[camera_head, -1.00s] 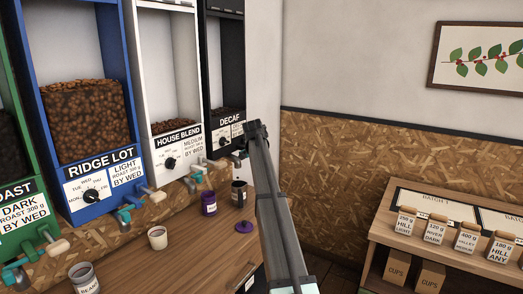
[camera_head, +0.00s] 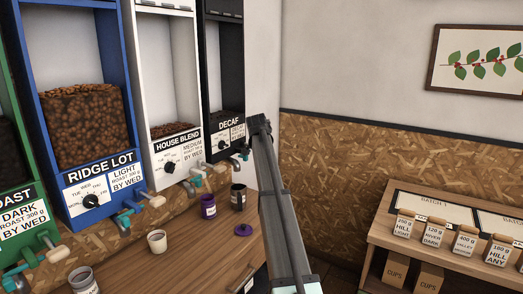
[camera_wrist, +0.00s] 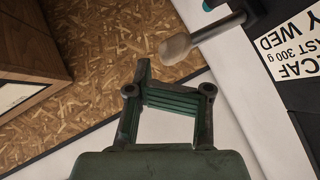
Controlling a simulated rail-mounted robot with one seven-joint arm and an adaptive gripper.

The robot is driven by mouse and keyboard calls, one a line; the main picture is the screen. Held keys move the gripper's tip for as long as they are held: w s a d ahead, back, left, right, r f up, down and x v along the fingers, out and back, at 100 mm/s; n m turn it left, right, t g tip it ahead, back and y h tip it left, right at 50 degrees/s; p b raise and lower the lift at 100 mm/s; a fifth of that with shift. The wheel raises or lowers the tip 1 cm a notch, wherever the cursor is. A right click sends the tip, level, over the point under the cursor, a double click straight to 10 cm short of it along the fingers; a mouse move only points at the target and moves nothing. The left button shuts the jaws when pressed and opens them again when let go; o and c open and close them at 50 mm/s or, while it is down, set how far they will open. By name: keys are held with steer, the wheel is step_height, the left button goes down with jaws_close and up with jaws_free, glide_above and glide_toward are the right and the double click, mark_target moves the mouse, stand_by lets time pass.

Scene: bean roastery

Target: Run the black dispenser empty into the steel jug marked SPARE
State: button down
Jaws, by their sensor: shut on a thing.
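The black dispenser, labelled DECAF (camera_head: 229,126), is at the right end of the dispenser row; a low dark layer shows in its window. A dark jug (camera_head: 238,200) with a pale label stands on the counter below it; I cannot read SPARE on it. My gripper (camera_head: 244,153) is at the black dispenser's tap, above the jug, and is shut. In the wrist view, the tap's wooden handle (camera_wrist: 176,48) lies right beside the fingers (camera_wrist: 167,90). It is the nearest thing to them, but the exact contact is hidden.
A purple tin (camera_head: 208,206), a purple lid (camera_head: 238,229) and a cream cup (camera_head: 157,241) stand on the counter (camera_head: 195,262). The HOUSE BLEND (camera_head: 177,140) and RIDGE LOT (camera_head: 98,158) dispensers are to the left.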

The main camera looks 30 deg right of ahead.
steer(key=b+v, duration=0.1)
steer(key=v, duration=0.8)
steer(key=shift+s+b, duration=0.3)
steer(key=shift+b, duration=0.1)
